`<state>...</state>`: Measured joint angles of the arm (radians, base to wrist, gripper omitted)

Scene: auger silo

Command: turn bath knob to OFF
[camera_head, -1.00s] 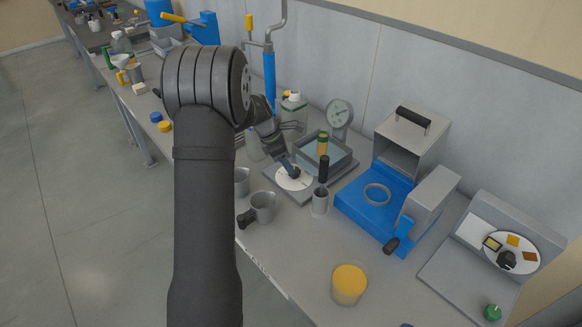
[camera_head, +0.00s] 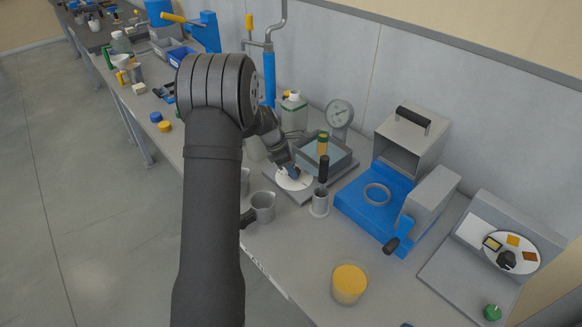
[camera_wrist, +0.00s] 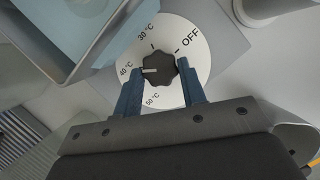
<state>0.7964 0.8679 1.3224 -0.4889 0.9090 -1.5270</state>
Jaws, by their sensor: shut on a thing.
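The bath knob (camera_wrist: 159,70) is a black, lobed knob on a round white dial (camera_wrist: 190,45) marked OFF, 30, 40 and 50 °C. Its white pointer line points left, at about the 40 °C mark; OFF is at the dial's upper right in the wrist view. My gripper (camera_wrist: 159,68) has its two blue fingers on either side of the knob and is shut on it. In the head view, my gripper (camera_head: 291,172) is down at the white dial (camera_head: 294,184) and hides most of the knob. The water bath (camera_head: 338,158) with its grey-rimmed basin stands just behind the dial.
A grey cup (camera_head: 319,203) with a black-handled tool stands right of the dial. A grey jug (camera_head: 262,207) is in front. A blue machine (camera_head: 375,205) stands to the right, and a yellow-filled beaker (camera_head: 349,283) near the front. Bare bench lies between jug and beaker.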

